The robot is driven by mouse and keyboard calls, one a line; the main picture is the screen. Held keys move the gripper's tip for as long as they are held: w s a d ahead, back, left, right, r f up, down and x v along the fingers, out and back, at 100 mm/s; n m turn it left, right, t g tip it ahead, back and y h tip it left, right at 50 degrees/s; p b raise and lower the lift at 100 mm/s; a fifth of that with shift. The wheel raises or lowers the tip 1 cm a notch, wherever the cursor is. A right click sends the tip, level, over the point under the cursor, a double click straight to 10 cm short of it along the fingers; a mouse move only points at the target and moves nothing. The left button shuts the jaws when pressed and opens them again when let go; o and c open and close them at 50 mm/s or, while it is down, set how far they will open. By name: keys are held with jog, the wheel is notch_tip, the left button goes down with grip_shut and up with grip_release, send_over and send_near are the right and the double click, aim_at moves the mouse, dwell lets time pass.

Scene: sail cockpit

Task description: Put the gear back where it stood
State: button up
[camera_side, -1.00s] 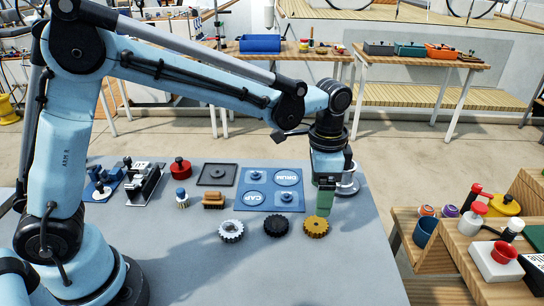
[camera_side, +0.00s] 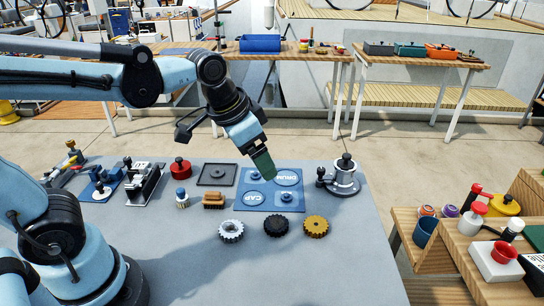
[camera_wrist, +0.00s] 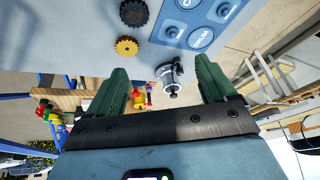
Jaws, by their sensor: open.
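Three gears lie in a row near the middle of the grey table: a silver gear (camera_side: 231,230), a black gear (camera_side: 276,226) and a gold gear (camera_side: 316,226). The black gear (camera_wrist: 134,13) and gold gear (camera_wrist: 127,46) also show in the wrist view. Behind them is a blue board (camera_side: 270,190) with round places marked DRUM and CAP and dark knobbed pegs. My gripper (camera_side: 269,174) is in the air above the board, tilted. In the wrist view its green jaws (camera_wrist: 158,85) are apart with nothing between them. A metal winch-like part (camera_side: 343,178) stands right of the board.
Metal fittings (camera_side: 145,184) stand further left. The table's front is clear. A wooden stepped bench (camera_side: 480,245) with pots is at right.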

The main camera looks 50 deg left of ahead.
jog(key=s+a+f+n+t, duration=0.2)
jog(key=s+a+n, duration=0.1)
jog(key=s, duration=0.1)
jog(key=shift+s+a+t, duration=0.3)
jog(key=shift+f, duration=0.1)
dwell(1.1)
